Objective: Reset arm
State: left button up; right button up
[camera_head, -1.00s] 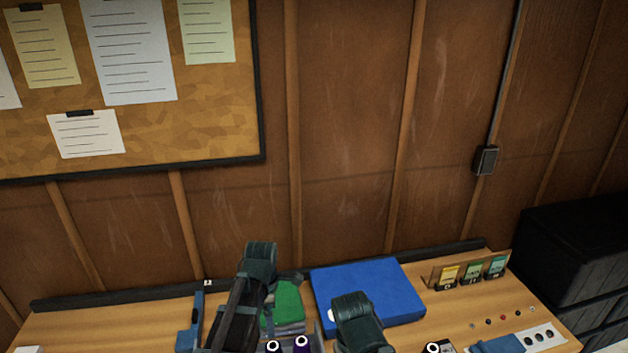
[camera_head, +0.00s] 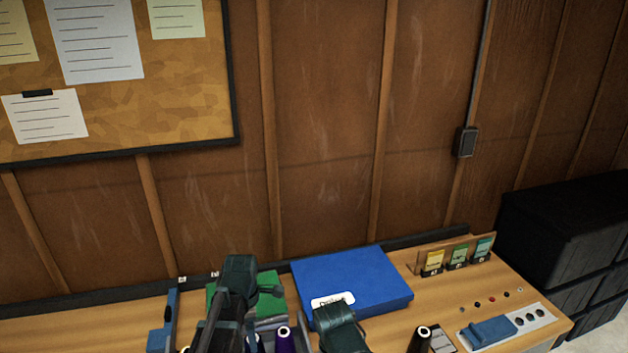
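Dark green links of my two arms rise from the bottom edge of the head view. My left arm stands in front of a green item and a grey tray (camera_head: 270,322) holding spools. My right arm is in front of the near edge of a blue box (camera_head: 350,280) with a white label. I see no gripper fingers in this view, so what either gripper holds is hidden.
A purple spool (camera_head: 286,342) and a black spool (camera_head: 419,341) stand near the front. A card rack (camera_head: 456,256), small coloured beads and a blue-and-white strip (camera_head: 505,327) lie at right. A blue upright holder (camera_head: 169,320) is at left. Dark drawers (camera_head: 565,235) stand beyond the bench's right end.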

pick_arm(q)
notch_tip(320, 180, down, 3)
jog(key=shift+f+b, duration=0.15)
jog(key=shift+b, duration=0.95)
pick_arm(e)
notch_tip(320, 180, down, 3)
jog(key=shift+f, duration=0.1)
pick_arm(q)
notch_tip(320, 180, up, 14)
jog(key=p, duration=1.4)
pick_arm(e)
notch_tip(320, 180, up, 14)
pick_arm(q)
notch_tip(320, 180, down, 15)
jog(key=b, duration=1.4)
jog(key=shift+b, duration=0.4)
pick_arm(e)
notch_tip(320, 180, down, 15)
pick_arm(q)
notch_tip(320, 180, up, 9)
jog(key=p, duration=0.9)
pick_arm(e)
notch_tip(320, 180, up, 9)
pick_arm(q)
jog(key=shift+s, duration=0.1)
